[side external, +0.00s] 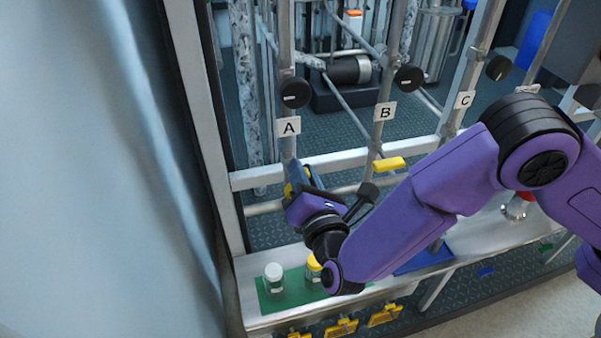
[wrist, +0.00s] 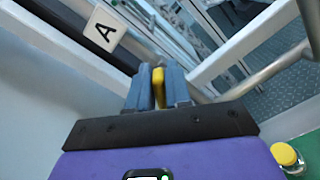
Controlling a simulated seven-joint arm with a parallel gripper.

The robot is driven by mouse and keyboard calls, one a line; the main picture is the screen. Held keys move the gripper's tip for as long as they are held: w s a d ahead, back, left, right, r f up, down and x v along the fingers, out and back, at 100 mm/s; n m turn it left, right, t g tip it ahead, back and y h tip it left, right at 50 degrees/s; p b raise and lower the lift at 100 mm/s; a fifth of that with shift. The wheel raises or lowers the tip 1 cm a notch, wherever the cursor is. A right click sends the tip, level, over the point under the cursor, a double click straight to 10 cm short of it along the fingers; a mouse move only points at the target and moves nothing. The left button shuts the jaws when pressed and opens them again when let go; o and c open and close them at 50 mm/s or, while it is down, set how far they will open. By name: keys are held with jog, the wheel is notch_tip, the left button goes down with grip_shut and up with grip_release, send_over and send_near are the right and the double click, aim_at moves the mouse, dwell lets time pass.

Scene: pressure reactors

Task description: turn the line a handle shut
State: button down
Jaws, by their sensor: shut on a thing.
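The line A label (side external: 288,127) is a white plate on the left vertical pipe, below a black round knob. It also shows in the wrist view (wrist: 104,31). My gripper (side external: 297,178) is at that pipe, just below the label. In the wrist view my gripper (wrist: 158,86) has its two grey-blue fingers close together on the yellow line A handle (wrist: 158,84). Only a narrow strip of the handle shows between the fingers. In the side view a bit of yellow (side external: 288,190) shows beside the fingers; most of the handle is hidden.
Line B's yellow handle (side external: 389,163) sticks out sideways right of my gripper, below label B (side external: 385,111). A white-capped jar (side external: 273,277) and a yellow-capped jar (side external: 314,266) stand on a green mat (side external: 293,297) below my wrist. A metal frame bar (side external: 330,162) crosses behind.

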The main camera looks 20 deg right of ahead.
jog(key=m, duration=0.4)
jog(key=shift+d+f+m, duration=0.25)
jog(key=shift+f+m, duration=0.05)
jog(key=m, duration=0.2)
jog(key=f+m, duration=0.1)
jog(key=m, duration=0.2)
jog(key=shift+d+m, duration=0.1)
jog(key=shift+m, duration=0.2)
jog(key=c, duration=1.1)
grip_release()
jog(key=shift+c, duration=0.2)
jog(key=shift+s, duration=0.15)
jog(key=s, duration=1.7)
jog(key=shift+s, duration=0.15)
